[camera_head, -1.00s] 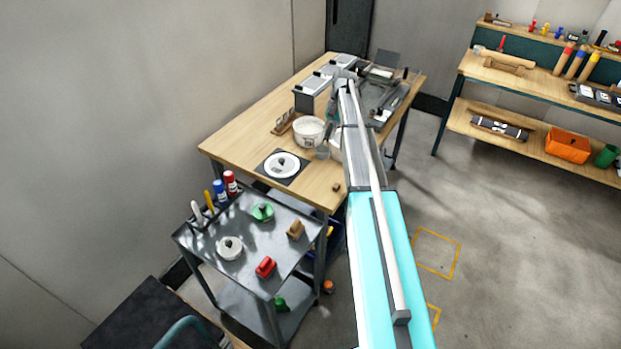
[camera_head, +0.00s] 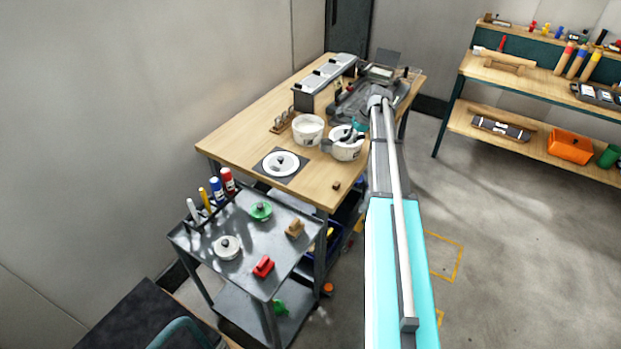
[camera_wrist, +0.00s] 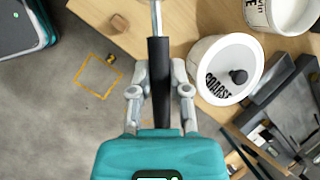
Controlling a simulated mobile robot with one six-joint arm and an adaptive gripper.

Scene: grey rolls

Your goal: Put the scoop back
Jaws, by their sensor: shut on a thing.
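The scoop (camera_wrist: 159,72) has a black handle and a thin metal shaft. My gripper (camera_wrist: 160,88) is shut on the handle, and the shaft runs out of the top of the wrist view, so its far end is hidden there. In the head view my gripper (camera_head: 349,132) is over the right white pot (camera_head: 347,153), with a grey piece, likely the scoop's end (camera_head: 326,146), to its left. In the wrist view a white pot marked COARSE (camera_wrist: 208,55) with a black knob is right of my gripper.
An open white pot (camera_head: 308,130) stands left. A white lid (camera_head: 282,163) lies on a dark mat (camera_head: 263,157). Behind are a small wooden rack (camera_head: 283,121) and grey bins (camera_head: 325,80). A small wooden block (camera_head: 337,185) sits near the front edge. A grey cart (camera_head: 268,245) stands in front.

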